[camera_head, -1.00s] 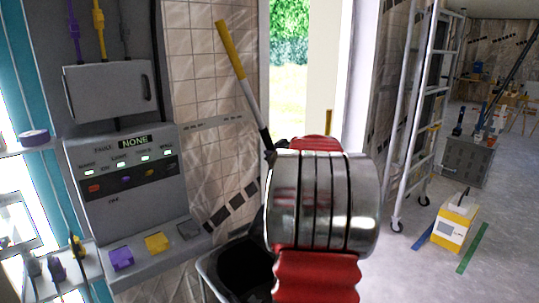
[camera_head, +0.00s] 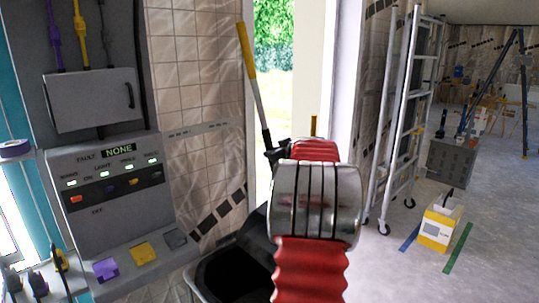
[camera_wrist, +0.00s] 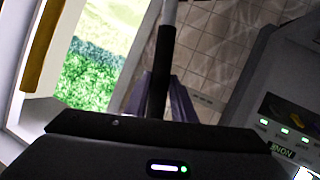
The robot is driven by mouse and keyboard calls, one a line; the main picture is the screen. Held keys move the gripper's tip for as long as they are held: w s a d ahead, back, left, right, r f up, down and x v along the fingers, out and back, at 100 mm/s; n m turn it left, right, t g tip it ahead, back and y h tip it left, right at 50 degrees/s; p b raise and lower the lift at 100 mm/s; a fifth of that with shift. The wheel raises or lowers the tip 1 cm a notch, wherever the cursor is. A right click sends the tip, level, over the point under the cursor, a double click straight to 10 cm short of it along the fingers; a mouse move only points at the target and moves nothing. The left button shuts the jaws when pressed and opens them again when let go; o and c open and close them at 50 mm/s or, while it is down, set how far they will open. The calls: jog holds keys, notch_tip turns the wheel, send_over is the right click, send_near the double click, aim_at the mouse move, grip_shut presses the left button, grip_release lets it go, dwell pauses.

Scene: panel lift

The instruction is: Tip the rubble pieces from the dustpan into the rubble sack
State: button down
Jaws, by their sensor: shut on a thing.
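The long handle (camera_head: 254,85), yellow at the top, pale in the middle and black below, leans up and left from my gripper (camera_head: 276,152). My gripper is shut on its black lower part, mostly hidden behind my red and silver arm. In the wrist view the black handle (camera_wrist: 160,72) rises from my gripper (camera_wrist: 155,122). A dark surface (camera_head: 258,226), which may be the dustpan's pan or the sack's far side, shows left of my arm. The black, open-topped rubble sack (camera_head: 228,272) stands below it, partly covered by my arm. I cannot see any rubble pieces.
A grey control panel (camera_head: 105,200) stands at the left, close to the sack. A tiled wall (camera_head: 195,100) and a bright doorway (camera_head: 275,45) are behind. A wheeled ladder (camera_head: 405,130) and a yellow-white box (camera_head: 438,228) stand at the right, with open floor around.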

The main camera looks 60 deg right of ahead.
jog(key=shift+s+d+f+m+y, duration=0.55)
jog(key=shift+s+d+m+y, duration=0.8)
jog(key=shift+d, duration=5.9)
jog(key=s+a+r, duration=0.3)
jog(key=s+a, duration=1)
jog(key=a, duration=0.2)
jog(key=shift+s+h, duration=0.4)
jog(key=shift+h, duration=0.05)
jog(key=shift+w+a, duration=0.1)
